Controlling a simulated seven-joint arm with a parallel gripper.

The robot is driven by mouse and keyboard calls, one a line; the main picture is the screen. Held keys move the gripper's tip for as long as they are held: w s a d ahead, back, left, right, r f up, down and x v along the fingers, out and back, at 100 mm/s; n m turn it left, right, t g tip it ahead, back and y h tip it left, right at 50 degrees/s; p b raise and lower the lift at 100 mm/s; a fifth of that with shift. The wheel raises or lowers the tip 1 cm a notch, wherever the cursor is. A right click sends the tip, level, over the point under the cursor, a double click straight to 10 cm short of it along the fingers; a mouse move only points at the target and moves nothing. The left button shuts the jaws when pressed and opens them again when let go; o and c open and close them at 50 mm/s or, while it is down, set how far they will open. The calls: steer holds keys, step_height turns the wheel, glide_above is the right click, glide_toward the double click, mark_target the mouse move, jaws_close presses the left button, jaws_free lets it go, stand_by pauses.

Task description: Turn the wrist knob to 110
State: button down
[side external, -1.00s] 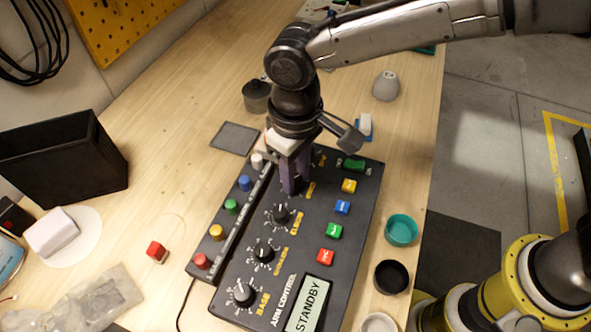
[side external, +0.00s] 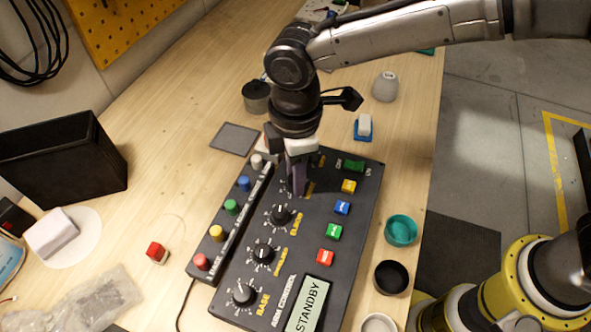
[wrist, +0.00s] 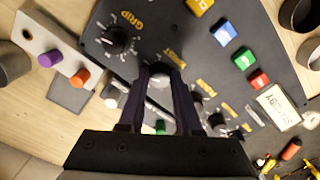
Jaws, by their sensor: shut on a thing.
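The wrist knob (wrist: 158,80) is a dark round knob with a light mark, beside the yellow WRIST label in the wrist view. My gripper (wrist: 160,72) is shut on it, one purple finger on each side. In the side external view my gripper (side external: 298,190) points down onto the upper part of the black control panel (side external: 322,208) and hides the knob. The knob's scale is mostly covered by the fingers, so I cannot read its setting. The panel's display (side external: 309,300) reads STANDBY.
The GRIP knob (wrist: 117,39) is close beside my gripper.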

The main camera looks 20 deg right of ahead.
steer(key=n, duration=0.6)
steer(key=shift+w+r+n, duration=0.1)
steer(key=shift+n, duration=0.2)
stand_by(0.5)
steer(key=c, duration=0.6)
jaws_free()
step_height(320, 180, up, 14)
stand_by(0.3)
